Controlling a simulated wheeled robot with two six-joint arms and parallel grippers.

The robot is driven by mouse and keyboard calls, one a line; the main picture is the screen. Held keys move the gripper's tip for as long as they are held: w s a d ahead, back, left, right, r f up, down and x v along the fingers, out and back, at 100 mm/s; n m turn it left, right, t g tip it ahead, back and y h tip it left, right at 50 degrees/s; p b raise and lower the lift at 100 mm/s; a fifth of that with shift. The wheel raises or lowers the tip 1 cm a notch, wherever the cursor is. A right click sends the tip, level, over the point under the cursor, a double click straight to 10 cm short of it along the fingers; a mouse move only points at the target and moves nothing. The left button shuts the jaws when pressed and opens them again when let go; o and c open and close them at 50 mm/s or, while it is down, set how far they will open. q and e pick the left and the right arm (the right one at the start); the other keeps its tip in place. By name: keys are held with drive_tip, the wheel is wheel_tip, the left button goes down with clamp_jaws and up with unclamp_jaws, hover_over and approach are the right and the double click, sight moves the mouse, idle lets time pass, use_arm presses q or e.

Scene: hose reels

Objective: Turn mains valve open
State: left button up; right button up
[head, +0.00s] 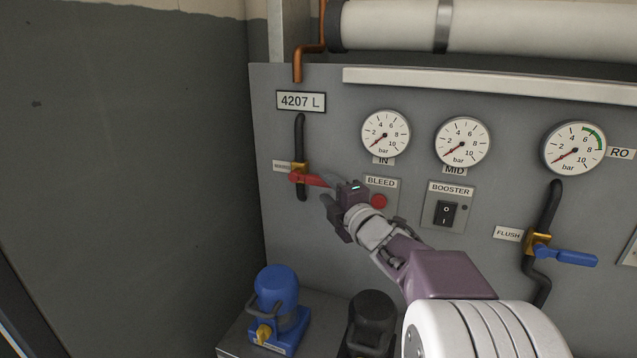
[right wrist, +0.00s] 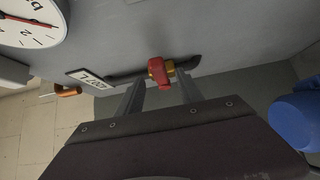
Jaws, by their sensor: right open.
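The mains valve has a red lever (head: 308,180) and a brass body (head: 299,169) on a vertical black hose at the panel's left. The lever points right, across the hose. My right gripper (head: 329,188) is open at the lever's free end, with its fingers toward the valve. In the right wrist view, the red lever (right wrist: 158,71) appears between and just beyond the two fingertips (right wrist: 161,91), with the brass body (right wrist: 170,69) behind it. I cannot tell whether either finger touches it. The small label left of the valve is partly unreadable. My left gripper is not in view.
Pressure gauges (head: 386,134) line the panel above, with a BLEED button (head: 379,201) and BOOSTER switch (head: 446,213) close by my right arm. A blue-handled FLUSH valve (head: 563,256) is at right. A blue pump (head: 277,300) stands below. Left of the panel is bare wall.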

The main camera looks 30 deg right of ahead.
sight(323, 184)
drive_tip(key=w, duration=0.5)
drive_tip(key=shift+d, duration=0.25)
drive_tip(key=shift+s, duration=0.1)
drive_tip(key=shift+c, duration=0.3)
clamp_jaws()
idle(0.7)
